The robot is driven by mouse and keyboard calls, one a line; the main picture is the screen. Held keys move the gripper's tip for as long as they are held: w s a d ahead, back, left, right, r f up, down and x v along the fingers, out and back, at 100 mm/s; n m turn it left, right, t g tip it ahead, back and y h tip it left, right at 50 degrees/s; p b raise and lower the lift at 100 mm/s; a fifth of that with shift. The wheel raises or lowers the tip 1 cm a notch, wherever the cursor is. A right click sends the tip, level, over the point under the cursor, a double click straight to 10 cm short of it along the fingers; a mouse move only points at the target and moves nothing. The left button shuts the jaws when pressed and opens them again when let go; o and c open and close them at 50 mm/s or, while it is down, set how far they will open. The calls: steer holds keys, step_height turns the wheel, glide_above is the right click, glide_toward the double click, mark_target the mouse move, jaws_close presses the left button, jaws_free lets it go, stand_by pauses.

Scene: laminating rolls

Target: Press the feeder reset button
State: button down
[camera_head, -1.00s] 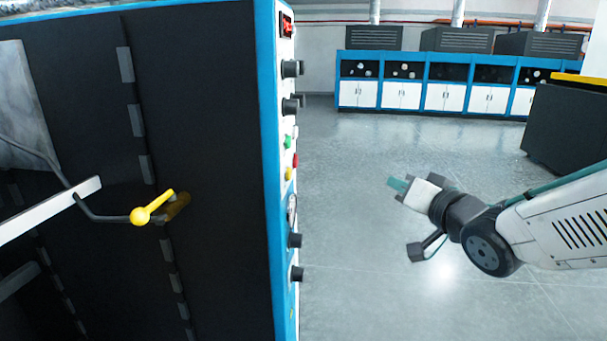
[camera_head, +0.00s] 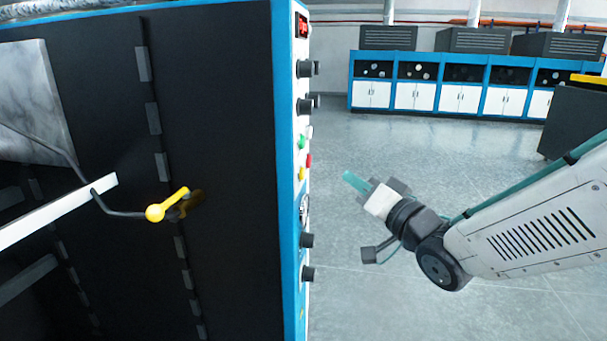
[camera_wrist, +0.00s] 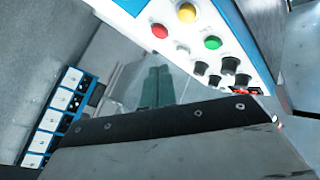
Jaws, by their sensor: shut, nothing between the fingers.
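A machine's white control panel has a green button (camera_head: 302,141), a red button (camera_head: 308,160) and a yellow button (camera_head: 301,173) in the head view. In the wrist view the red button (camera_wrist: 160,31), yellow button (camera_wrist: 187,13) and green button (camera_wrist: 212,42) show near the top. I cannot read which is the feeder reset button. My gripper (camera_head: 352,180) is shut and empty, a short way right of the panel at about the buttons' height in the picture. Its teal fingers (camera_wrist: 157,87) lie together in the wrist view, apart from the panel.
Black knobs (camera_head: 305,69) stick out above and below the buttons. A red display (camera_head: 303,25) sits at the panel's top. A yellow-ended lever (camera_head: 156,212) is on the machine's dark side. Blue and white cabinets (camera_head: 440,95) stand far back. Open grey floor lies between.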

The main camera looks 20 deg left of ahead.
steer(key=shift+s+a, duration=0.25)
steer(key=shift+a, duration=0.7)
steer(key=shift+s+a, duration=0.2)
steer(key=shift+a, duration=0.8)
steer(key=shift+s+a, duration=0.25)
steer(key=shift+a, duration=0.7)
steer(key=shift+a, duration=0.1)
steer(key=shift+s+a, duration=0.1)
steer(key=shift+a, duration=0.2)
steer(key=shift+a, duration=0.4)
stand_by(0.5)
steer(key=shift+d, duration=0.8)
steer(key=d, duration=0.2)
steer(key=w+d, duration=0.1)
steer(key=d, duration=0.2)
steer(key=shift+w, duration=0.2)
